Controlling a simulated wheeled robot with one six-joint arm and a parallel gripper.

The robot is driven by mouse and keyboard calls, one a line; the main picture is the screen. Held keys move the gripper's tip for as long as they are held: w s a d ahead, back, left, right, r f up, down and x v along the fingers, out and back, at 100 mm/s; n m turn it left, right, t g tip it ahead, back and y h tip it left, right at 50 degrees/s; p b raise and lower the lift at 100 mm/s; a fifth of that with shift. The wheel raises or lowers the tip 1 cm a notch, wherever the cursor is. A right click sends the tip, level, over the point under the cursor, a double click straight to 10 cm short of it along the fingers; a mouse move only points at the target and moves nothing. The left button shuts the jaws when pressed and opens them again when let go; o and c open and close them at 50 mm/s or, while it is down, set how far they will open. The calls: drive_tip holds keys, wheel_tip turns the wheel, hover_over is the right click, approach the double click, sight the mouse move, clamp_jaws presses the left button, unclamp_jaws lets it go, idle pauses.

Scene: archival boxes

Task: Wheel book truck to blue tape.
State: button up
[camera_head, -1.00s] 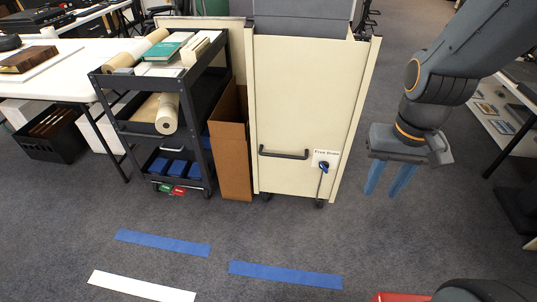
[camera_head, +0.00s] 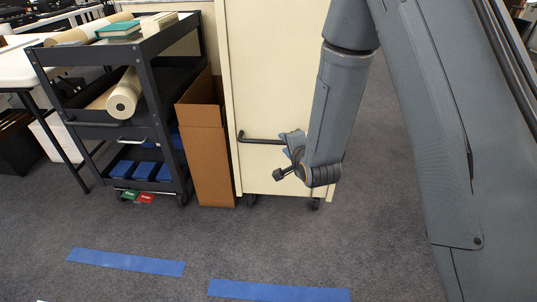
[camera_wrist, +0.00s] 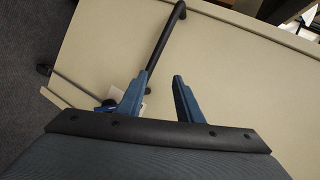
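The tall cream wheeled truck (camera_head: 270,70) stands upright on casters in the head view, with a black bar handle (camera_head: 258,138) across its near panel. My gripper (camera_head: 284,145) is at the right end of this handle, in front of the panel. In the wrist view my two blue fingers are apart, with the gripper (camera_wrist: 160,76) open. The handle (camera_wrist: 165,38) runs down to the left fingertip; whether they touch I cannot tell. A label is partly hidden behind the left finger. Two blue tape strips lie on the carpet, left (camera_head: 125,262) and right (camera_head: 280,292).
A black shelf cart (camera_head: 150,45) with books and paper rolls stands left of the truck. A brown cardboard box (camera_head: 207,150) stands between them, close to the truck. A white table (camera_head: 15,75) is at far left. The carpet in front of the truck is clear.

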sight(269, 143)
drive_tip(key=shift+w+a+f+m+t+y+b, duration=0.3)
drive_tip(key=shift+w+a+f+b, duration=0.7)
drive_tip(key=shift+w, duration=0.45)
drive_tip(key=shift+w+a+f+m+t+y+b, duration=0.15)
drive_tip(key=shift+w+a+f+m+t+b, duration=0.25)
drive_tip(key=shift+w+a+f+b, duration=0.8)
drive_tip(key=shift+w+a+f+m+t+y+b, duration=0.4)
drive_tip(key=shift+w+a+f, duration=0.45)
drive_tip(key=shift+w, duration=0.85)
drive_tip(key=shift+a+r, duration=0.1)
drive_tip(key=shift+r, duration=0.1)
clamp_jaws()
